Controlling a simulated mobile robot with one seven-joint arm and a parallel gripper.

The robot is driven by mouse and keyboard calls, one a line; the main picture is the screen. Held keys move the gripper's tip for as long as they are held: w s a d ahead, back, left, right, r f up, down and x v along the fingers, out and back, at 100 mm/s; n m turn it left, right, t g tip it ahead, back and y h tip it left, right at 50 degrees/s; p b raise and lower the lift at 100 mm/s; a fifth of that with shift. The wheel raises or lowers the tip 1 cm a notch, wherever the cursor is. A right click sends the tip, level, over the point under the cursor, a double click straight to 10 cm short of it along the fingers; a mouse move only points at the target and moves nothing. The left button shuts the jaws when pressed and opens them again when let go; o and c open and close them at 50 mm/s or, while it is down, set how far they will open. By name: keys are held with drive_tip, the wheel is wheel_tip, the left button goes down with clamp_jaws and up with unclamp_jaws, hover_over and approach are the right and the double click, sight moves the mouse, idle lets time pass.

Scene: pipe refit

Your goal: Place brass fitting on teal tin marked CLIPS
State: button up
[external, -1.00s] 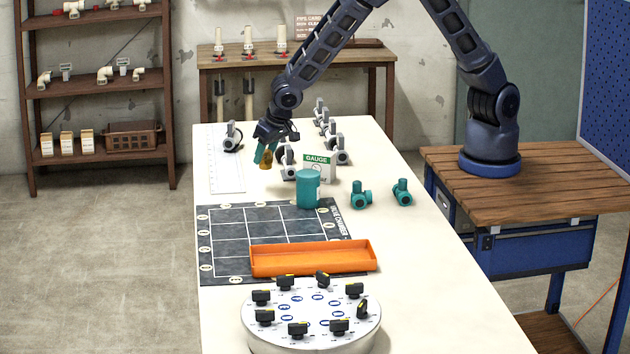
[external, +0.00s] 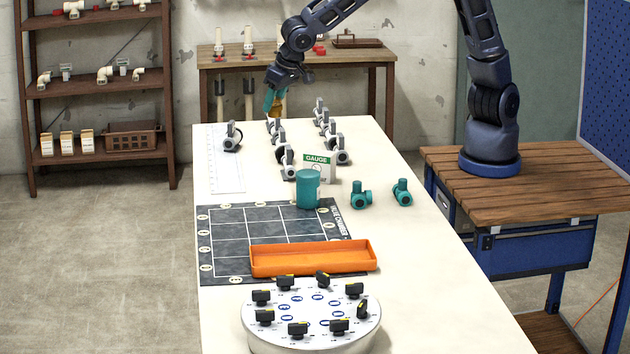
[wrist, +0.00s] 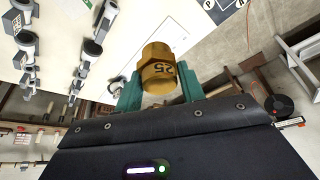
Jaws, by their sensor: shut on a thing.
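The brass fitting (wrist: 157,70) is a hexagonal piece marked 25, held between the teal fingers of my gripper (wrist: 160,92) in the wrist view. In the external view my gripper (external: 273,103) is shut on the brass fitting (external: 277,106), raised above the far part of the white table. A teal cylindrical tin (external: 308,188) stands upright on the table, nearer the camera than my gripper. No CLIPS marking can be read on it.
Several grey clamp-like pieces (external: 288,161) stand below and around my gripper. A GAUGE card (external: 318,168) stands behind the tin. Two teal fittings (external: 361,195) lie to its right. An orange tray (external: 313,260), a dark grid mat (external: 230,240) and a round dial plate (external: 311,338) are nearer.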

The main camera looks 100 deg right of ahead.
drive_tip(key=s+a+r+n+y, duration=0.1)
drive_tip(key=s+a+r+n, duration=0.3)
drive_tip(key=s+a+r, duration=0.4)
hover_over(300, 173)
drive_tip(key=s, duration=0.2)
drive_tip(key=shift+t, duration=0.3)
wheel_tip(300, 173, down, 21)
drive_tip(key=shift+a+r, duration=0.1)
drive_tip(key=shift+a, duration=0.05)
drive_tip(key=shift+f, duration=0.2)
drive_tip(key=o, duration=1)
drive_tip(key=shift+o, duration=0.2)
drive_tip(key=shift+r, duration=0.1)
drive_tip(key=v, duration=1.2)
drive_tip(key=s+d+r+n+y, duration=0.1)
drive_tip(key=s+d+r+y, duration=0.1)
drive_tip(key=s+d+r, duration=1.1)
drive_tip(key=s+r+n, duration=0.2)
drive_tip(key=s+r, duration=0.1)
drive_tip(key=s, duration=1.3)
drive_tip(key=shift+a+r, duration=0.25)
drive_tip(key=shift+r, duration=0.15)
